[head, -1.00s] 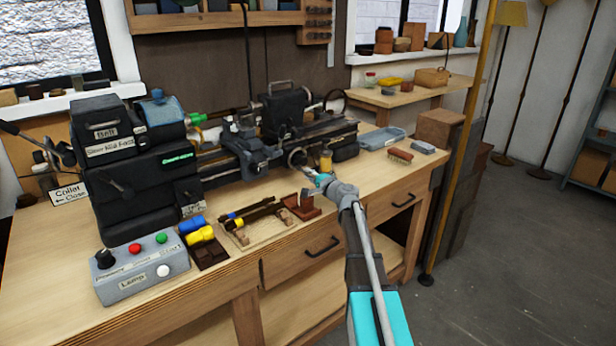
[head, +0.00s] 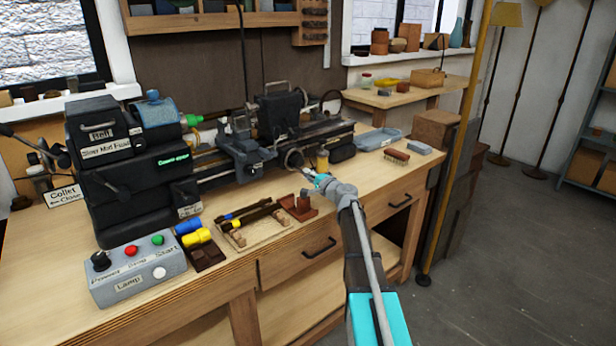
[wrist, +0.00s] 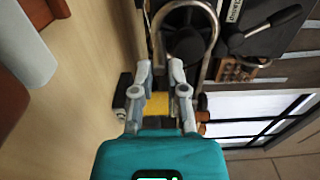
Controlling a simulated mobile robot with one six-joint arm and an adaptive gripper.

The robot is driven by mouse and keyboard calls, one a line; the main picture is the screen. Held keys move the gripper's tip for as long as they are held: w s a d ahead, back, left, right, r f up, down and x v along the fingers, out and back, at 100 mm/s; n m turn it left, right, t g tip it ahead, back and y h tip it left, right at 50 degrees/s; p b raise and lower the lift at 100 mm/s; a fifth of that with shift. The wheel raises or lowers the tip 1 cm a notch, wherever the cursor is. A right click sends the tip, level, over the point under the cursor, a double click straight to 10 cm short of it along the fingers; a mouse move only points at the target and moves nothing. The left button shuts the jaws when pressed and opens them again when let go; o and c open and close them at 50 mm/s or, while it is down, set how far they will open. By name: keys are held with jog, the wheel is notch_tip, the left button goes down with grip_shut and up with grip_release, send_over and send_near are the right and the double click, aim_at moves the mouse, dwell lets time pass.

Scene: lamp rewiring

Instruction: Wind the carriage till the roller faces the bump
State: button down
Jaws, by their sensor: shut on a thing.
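The lathe carriage (head: 247,152) sits on the bed, right of the dark headstock (head: 125,175). A handwheel (head: 293,158) is on the front of the lathe, right of the carriage. My gripper (head: 310,176) is at the handwheel's lower right. In the wrist view my gripper (wrist: 160,75) has its fingers close together by a grey curved rim (wrist: 212,45) with a dark hub (wrist: 187,45). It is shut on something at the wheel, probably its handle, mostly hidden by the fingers. The roller and the bump are too small to make out.
A yellow-topped bottle (head: 322,160) stands just behind my gripper. A brown block (head: 301,207) and a tray of tools (head: 262,232) lie in front. The control box (head: 140,272) is at the front left. A brush (head: 397,156) and blue-grey tray (head: 379,138) are at right.

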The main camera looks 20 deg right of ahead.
jog(key=shift+w+d, duration=0.1)
jog(key=shift+d, duration=0.05)
jog(key=shift+w+d, duration=0.15)
jog(key=shift+d, duration=0.2)
jog(key=shift+r, duration=0.15)
jog(key=shift+w+d+p, duration=0.15)
jog(key=shift+d+p, duration=0.1)
jog(key=shift+p, duration=0.05)
jog(key=shift+a+r, duration=0.1)
jog(key=shift+a, duration=0.1)
dwell(0.4)
jog(key=shift+s+d, duration=0.1)
jog(key=shift+s, duration=0.1)
jog(key=c, duration=1)
grip_release()
jog(key=shift+c, duration=0.2)
jog(key=shift+o, duration=1.4)
jog(key=shift+s+r, duration=0.2)
jog(key=shift+w+f, duration=0.1)
